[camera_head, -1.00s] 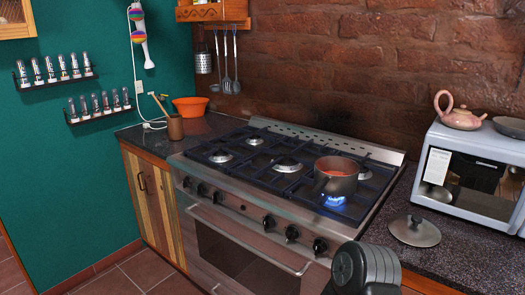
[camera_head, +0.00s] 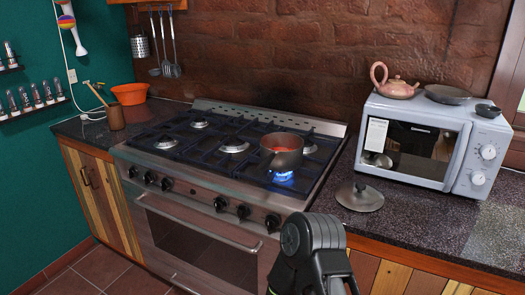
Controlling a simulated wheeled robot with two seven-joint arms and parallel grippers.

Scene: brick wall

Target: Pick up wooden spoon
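A wooden spoon (camera_head: 95,94) stands tilted in a brown wooden cup (camera_head: 115,117) on the dark counter left of the stove. Its lower part is hidden inside the cup. A dark part of my own arm shows at the bottom centre, in front of the stove's right end and well away from the spoon. No fingertips show on it. Neither gripper can be seen in the head view.
A pot of red food (camera_head: 283,157) stands over a lit blue flame on the stove (camera_head: 200,215). An orange bowl (camera_head: 129,94) sits behind the cup. A lid (camera_head: 359,197) lies on the right counter before the microwave (camera_head: 420,140). Utensils (camera_head: 165,50) hang on the brick wall.

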